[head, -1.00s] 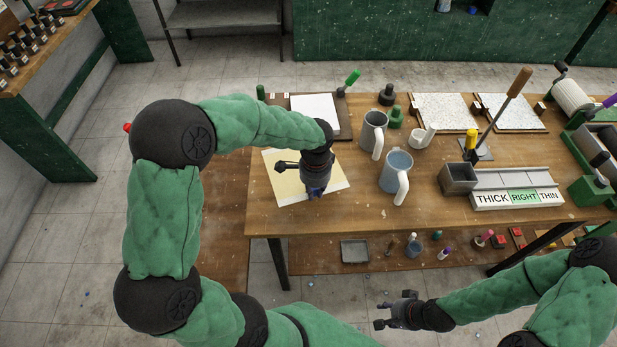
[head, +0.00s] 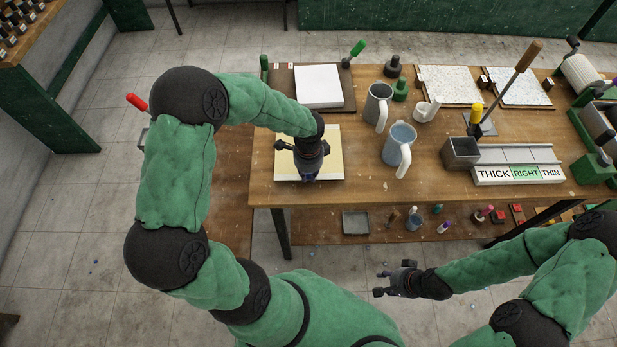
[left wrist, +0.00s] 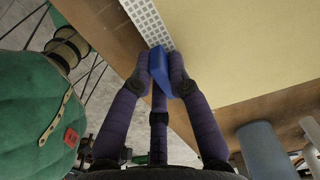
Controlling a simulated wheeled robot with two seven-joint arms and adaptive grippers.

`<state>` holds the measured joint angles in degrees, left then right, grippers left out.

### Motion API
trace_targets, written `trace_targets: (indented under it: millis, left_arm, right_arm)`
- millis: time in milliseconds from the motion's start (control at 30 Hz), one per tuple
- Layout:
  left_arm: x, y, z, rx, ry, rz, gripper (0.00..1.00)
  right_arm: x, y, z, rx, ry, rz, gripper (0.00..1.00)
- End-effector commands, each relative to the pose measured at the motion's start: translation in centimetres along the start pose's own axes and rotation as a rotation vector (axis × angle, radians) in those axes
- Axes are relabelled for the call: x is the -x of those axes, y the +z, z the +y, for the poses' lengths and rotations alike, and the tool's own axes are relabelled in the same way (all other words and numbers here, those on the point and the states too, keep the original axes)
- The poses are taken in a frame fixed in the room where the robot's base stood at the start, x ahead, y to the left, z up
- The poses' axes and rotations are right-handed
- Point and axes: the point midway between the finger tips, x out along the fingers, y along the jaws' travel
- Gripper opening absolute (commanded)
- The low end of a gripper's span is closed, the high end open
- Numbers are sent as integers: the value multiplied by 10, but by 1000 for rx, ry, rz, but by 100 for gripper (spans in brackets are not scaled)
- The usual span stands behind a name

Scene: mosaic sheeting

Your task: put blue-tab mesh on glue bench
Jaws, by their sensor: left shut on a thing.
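The mesh is a pale yellow sheet with a white border (head: 335,160) at the left front of the wooden bench (head: 400,195). The left wrist view shows its white gridded edge (left wrist: 146,18) and a blue tab (left wrist: 161,72) on that edge. My left gripper (head: 308,179) points down over the sheet's front edge. In the left wrist view its fingers (left wrist: 160,78) are shut on the blue tab. I cannot tell whether the sheet lies flat on the bench or just above it. My right gripper (head: 380,283) is open and empty, in front of the bench.
Behind the sheet lies a board with a white pad (head: 318,86). To its right stand a grey jug (head: 377,105) and a blue-grey jug (head: 398,145). Further right are a grey box (head: 461,153) and a THICK/RIGHT/THIN gauge (head: 518,174). A lower shelf holds small items.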

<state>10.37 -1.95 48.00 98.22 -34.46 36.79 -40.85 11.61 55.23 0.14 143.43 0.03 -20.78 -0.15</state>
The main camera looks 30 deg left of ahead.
Motion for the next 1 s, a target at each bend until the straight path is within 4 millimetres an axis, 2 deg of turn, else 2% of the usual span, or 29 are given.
trace_targets:
  millis: [33, 133, 533, 567, 633, 1000]
  left_arm:
    - [-10, 0, 1, 0, 4, -1, 0]
    - [-21, 0, 0, 0, 2, -1, 0]
    - [-26, 0, 0, 0, 1, 0, 0]
    - [-27, 0, 0, 0, 1, 0, 21]
    - [-26, 0, 0, 0, 1, 0, 40]
    - [-24, 0, 0, 0, 1, 0, 42]
  right_arm:
    - [-3, 0, 1, 0, 0, 0, 40]
    - [-5, 0, 2, 0, 0, 0, 40]
    - [-7, 0, 3, 0, 0, 0, 40]
    - [-7, 0, 3, 0, 0, 0, 40]
    - [-7, 0, 2, 0, 0, 0, 40]
    - [-5, 0, 2, 0, 0, 0, 40]
